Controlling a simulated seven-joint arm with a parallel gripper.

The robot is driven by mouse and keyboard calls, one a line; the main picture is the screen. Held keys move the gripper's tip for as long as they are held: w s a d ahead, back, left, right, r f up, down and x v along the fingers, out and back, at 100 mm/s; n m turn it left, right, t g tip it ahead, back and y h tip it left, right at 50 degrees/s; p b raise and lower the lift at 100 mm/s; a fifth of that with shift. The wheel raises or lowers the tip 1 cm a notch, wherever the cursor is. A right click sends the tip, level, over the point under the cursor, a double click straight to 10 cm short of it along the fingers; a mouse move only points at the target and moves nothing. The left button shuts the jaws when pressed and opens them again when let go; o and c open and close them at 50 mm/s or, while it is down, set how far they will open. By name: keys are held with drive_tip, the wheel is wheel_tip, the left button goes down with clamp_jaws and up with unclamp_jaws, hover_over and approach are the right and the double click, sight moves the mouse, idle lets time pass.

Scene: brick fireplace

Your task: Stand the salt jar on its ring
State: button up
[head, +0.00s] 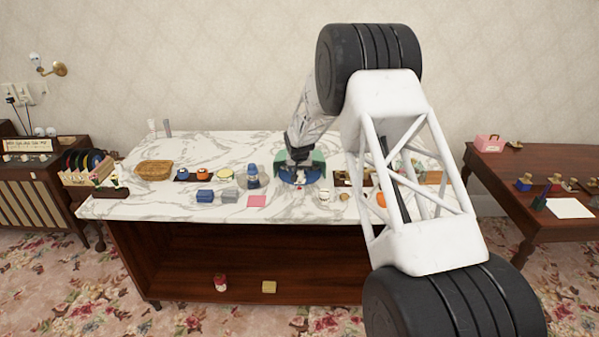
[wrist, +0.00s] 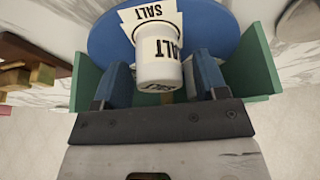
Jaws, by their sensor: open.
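The salt jar (wrist: 158,62) is a white cylinder with black SALT lettering, in the upper middle of the wrist view. It is over a blue round disc (wrist: 103,42) that also carries a white SALT card (wrist: 133,15). My gripper (wrist: 161,72) is open, with one blue finger on each side of the jar's near end and a visible gap on both sides. In the head view my gripper (head: 298,162) is low over the blue disc (head: 286,174), and the jar (head: 300,175) is small there. I cannot make out the ring for certain.
Green walls (wrist: 88,82) flank the disc. A small white cup (head: 324,192) stands to the right.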

drive_tip(key=v, duration=1.1)
drive_tip(key=shift+s, duration=0.1)
drive_tip(key=shift+r, duration=0.1)
idle(0.6)
drive_tip(key=s+d+r, duration=0.5)
drive_tip(key=s+r, duration=0.2)
drive_tip(key=s, duration=0.3)
drive_tip(key=s+d+r, duration=0.4)
drive_tip(key=s+r, duration=0.2)
drive_tip(key=s, duration=0.4)
drive_tip(key=s+d+r, duration=0.5)
drive_tip(key=s+r, duration=0.2)
drive_tip(key=s, duration=0.3)
drive_tip(key=s+d+f+g, duration=0.1)
drive_tip(key=s+d, duration=0.2)
drive_tip(key=s, duration=1.5)
drive_tip(key=s+d+f, duration=0.1)
drive_tip(key=s+d, duration=0.2)
drive_tip(key=s, duration=1.6)
drive_tip(key=shift+f+g, duration=0.2)
drive_tip(key=shift+g, duration=0.2)
